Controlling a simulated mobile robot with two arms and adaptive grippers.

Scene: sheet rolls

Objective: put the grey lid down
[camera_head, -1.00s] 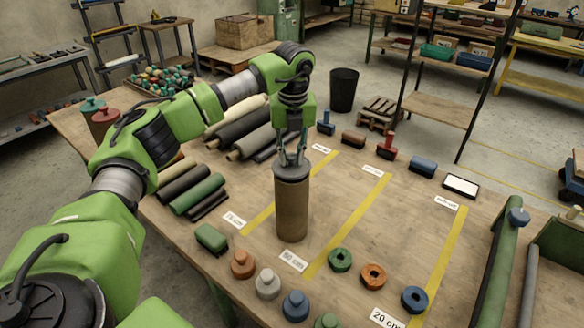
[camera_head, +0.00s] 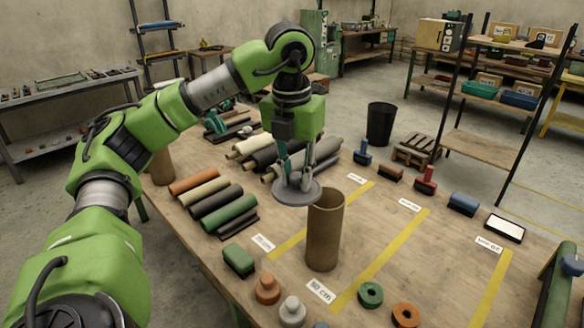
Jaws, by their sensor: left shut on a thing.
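The grey lid (camera_head: 297,196) is a flat round disc, held level in the air by my left gripper (camera_head: 296,176). The gripper is shut on the top of the lid. The lid is to the left of the upper end of a brown cardboard tube (camera_head: 325,232) and overlaps its edge in the picture. The tube stands upright on the wooden table (camera_head: 210,252), and its open top shows. My right gripper is not in view.
Several rolls (camera_head: 222,207) lie at the left of the table. Yellow tape strips (camera_head: 385,258) and white labels mark the surface. A green block (camera_head: 238,260), caps and rings stand along the front. Blue and red stamps (camera_head: 425,184) stand at the back right.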

